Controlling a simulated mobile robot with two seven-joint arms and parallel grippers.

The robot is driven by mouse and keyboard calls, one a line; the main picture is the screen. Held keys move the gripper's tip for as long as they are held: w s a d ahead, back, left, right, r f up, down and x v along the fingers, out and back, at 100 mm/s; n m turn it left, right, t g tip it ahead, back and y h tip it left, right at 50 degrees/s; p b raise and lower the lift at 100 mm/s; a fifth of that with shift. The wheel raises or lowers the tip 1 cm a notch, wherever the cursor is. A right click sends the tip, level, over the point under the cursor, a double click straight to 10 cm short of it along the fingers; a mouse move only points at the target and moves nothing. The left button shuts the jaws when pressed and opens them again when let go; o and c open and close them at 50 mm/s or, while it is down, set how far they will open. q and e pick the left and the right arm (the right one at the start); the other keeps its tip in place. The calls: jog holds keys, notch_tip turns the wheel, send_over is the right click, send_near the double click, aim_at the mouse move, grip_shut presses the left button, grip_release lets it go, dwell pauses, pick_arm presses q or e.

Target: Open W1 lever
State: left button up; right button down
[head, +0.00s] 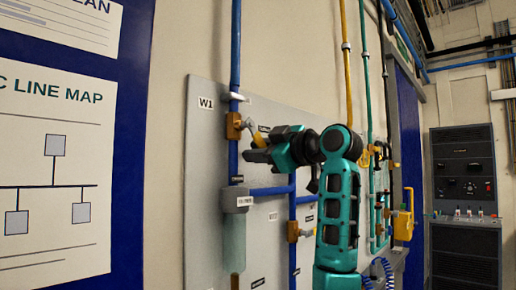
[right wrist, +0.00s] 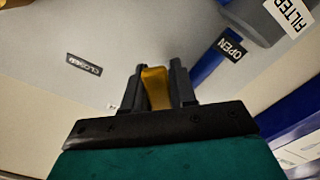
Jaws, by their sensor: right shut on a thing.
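The W1 label (head: 206,103) is at the upper left of a grey wall panel (head: 203,170). Below and right of it, a brass valve body (head: 233,126) sits on a blue vertical pipe (head: 235,55). Its yellow lever (head: 257,136) slants down and right from the valve toward my right gripper (head: 252,155). In the right wrist view my right gripper (right wrist: 156,90) is shut on the yellow lever handle (right wrist: 156,86), which stands between the two black fingers. The handle lies between a CLOSED label (right wrist: 84,64) and an OPEN label (right wrist: 232,48). My left gripper is not in view.
A grey filter housing (head: 237,200) is below the valve on the same pipe. A second brass valve (head: 293,231) and a yellow pipe (head: 345,60) are nearby. A line map board (head: 52,170) hangs at left. A dark control cabinet (head: 463,170) stands at far right.

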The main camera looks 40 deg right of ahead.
jog(key=m, duration=0.1)
jog(key=a+f+m, duration=0.1)
jog(key=shift+a+f+m, duration=0.1)
jog(key=shift+a+m, duration=0.15)
jog(key=shift+m, duration=0.15)
jog(key=shift+a+f+m, duration=0.15)
jog(key=shift+a+m, duration=0.3)
jog(key=shift+m, duration=0.45)
jog(key=shift+s+a+f+m+p, duration=0.1)
jog(key=shift+a+m+p, duration=0.1)
jog(key=shift+a+m, duration=0.55)
jog(key=shift+s+a+f+m+p, duration=0.1)
jog(key=shift+a+m+p, duration=0.15)
jog(key=shift+m, duration=0.9)
jog(key=shift+a, duration=0.1)
jog(key=c, duration=1)
grip_release()
jog(key=shift+r, duration=0.1)
jog(key=s+d+b, duration=0.1)
jog(key=s+b, duration=0.1)
jog(key=s, duration=1)
jog(key=shift+s, duration=0.4)
